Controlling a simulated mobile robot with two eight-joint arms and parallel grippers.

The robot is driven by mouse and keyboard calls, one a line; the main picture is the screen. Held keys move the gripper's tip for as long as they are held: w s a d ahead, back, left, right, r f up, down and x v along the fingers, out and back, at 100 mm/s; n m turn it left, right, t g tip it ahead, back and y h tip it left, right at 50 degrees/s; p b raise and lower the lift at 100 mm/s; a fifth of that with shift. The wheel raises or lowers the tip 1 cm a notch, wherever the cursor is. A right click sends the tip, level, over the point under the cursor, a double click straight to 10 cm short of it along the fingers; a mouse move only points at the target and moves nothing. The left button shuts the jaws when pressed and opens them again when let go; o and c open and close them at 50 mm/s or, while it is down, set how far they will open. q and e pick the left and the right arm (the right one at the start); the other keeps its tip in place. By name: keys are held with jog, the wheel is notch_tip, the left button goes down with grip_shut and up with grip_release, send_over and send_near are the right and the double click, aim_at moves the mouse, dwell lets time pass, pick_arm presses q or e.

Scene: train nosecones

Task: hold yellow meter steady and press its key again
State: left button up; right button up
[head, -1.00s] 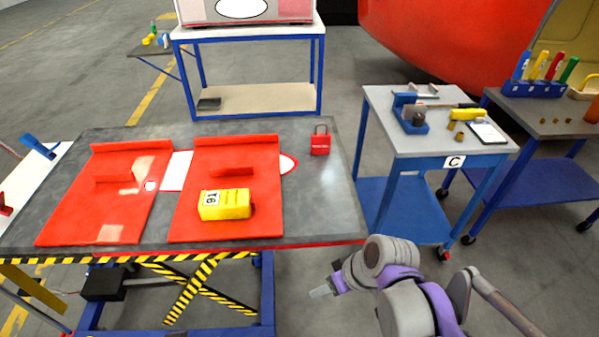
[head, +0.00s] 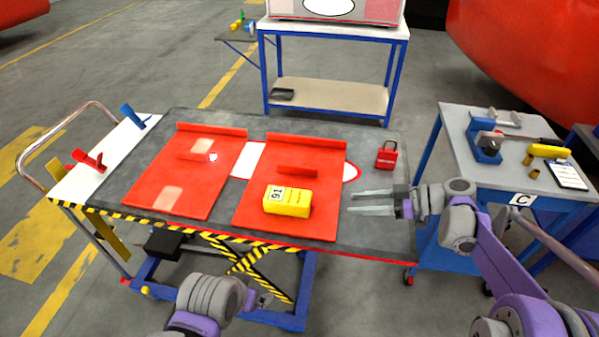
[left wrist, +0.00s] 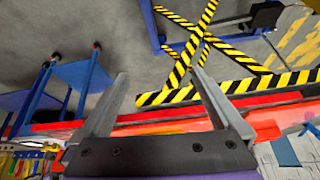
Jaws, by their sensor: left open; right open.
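The yellow meter (head: 288,201) lies on the right-hand red panel (head: 318,226) on the lift table. A white label reading 91 is on its left end. Its key cannot be made out at this size. My right gripper (head: 350,202) is open and empty, over the table to the right of the meter and apart from it, with its fingers pointing left. My left gripper (head: 268,301) is low in front of the table's near edge. In the left wrist view its two fingers (left wrist: 160,92) are spread with nothing between them.
A red padlock (head: 387,155) stands on the table behind my right gripper. A second red panel (head: 170,196) lies on the left. Trolley C (head: 452,130) with a blue vise stands at the right. The table's striped front edge (head: 180,229) is near my left gripper.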

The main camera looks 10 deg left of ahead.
pick_arm(q)
jog(key=w+r+m+g, duration=0.2)
jog(key=w+r+m, duration=0.5)
jog(key=w+r, duration=0.4)
pick_arm(e)
jog(key=shift+w, duration=0.15)
pick_arm(q)
jog(key=m+g, duration=0.3)
jog(key=m, duration=0.6)
send_near(282, 194)
jog(key=shift+s+a+f, duration=0.1)
jog(key=shift+s+f, duration=0.15)
jog(key=shift+s, duration=0.25)
jog(key=shift+w+r+m, duration=0.15)
jog(key=shift+w+m, duration=0.25)
jog(key=shift+w, duration=0.15)
notch_tip(282, 194, down, 11)
jog(key=shift+r, duration=0.1)
jog(key=shift+c, duration=0.2)
grip_shut()
